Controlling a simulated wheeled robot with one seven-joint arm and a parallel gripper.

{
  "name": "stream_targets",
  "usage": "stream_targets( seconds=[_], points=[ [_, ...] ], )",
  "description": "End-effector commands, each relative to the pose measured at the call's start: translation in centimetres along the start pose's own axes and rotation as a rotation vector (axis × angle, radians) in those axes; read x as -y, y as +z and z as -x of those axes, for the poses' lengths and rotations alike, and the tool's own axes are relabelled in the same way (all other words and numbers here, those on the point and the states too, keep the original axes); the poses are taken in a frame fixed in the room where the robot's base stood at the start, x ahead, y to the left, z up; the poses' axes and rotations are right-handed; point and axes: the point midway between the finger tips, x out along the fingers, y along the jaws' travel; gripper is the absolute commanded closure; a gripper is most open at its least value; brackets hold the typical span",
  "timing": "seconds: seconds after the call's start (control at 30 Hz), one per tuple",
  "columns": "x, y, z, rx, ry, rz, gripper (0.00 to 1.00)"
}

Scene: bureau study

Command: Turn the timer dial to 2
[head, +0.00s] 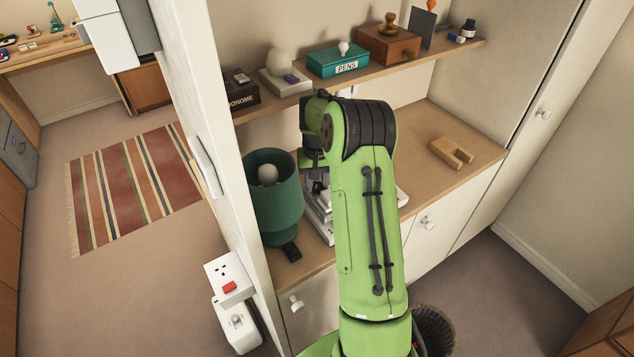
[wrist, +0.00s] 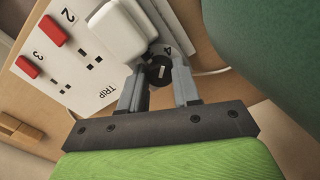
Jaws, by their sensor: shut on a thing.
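In the wrist view, a small round black dial (wrist: 160,73) with a short pale mark sits between my gripper's (wrist: 160,82) two grey fingertips. The fingers are shut on it from either side. A "4" is printed just beyond the dial, on a pale surface. A white board (wrist: 85,55) beside it carries red switches, slots and the labels "2", "3" and "TRIP". In the head view my arm hides the dial; part of the white board (head: 322,222) shows on the lower shelf. I cannot read the dial's setting.
A green lamp (head: 275,205) stands close left of my gripper, its shade also large in the wrist view. A bulky white plug (wrist: 117,35) rises from the board near the fingers. A wooden block (head: 450,152) lies to the right. The upper shelf (head: 400,65) hangs behind.

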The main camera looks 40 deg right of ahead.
Motion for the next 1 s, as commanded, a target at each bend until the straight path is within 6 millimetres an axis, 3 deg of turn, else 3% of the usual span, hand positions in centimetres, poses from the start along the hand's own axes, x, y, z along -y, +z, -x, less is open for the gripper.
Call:
stream_targets(
  seconds=[0.3, 0.87, 0.9, 1.0],
  points=[
    [0.02, -0.04, 0.05, -0.002, 0.0, -0.122, 0.99],
    [0.02, -0.03, 0.07, -0.002, 0.0, -0.147, 0.99],
    [0.02, -0.03, 0.06, -0.002, 0.0, -0.147, 0.62],
    [0.02, -0.03, 0.06, -0.001, 0.0, -0.147, 0.47]
  ],
)
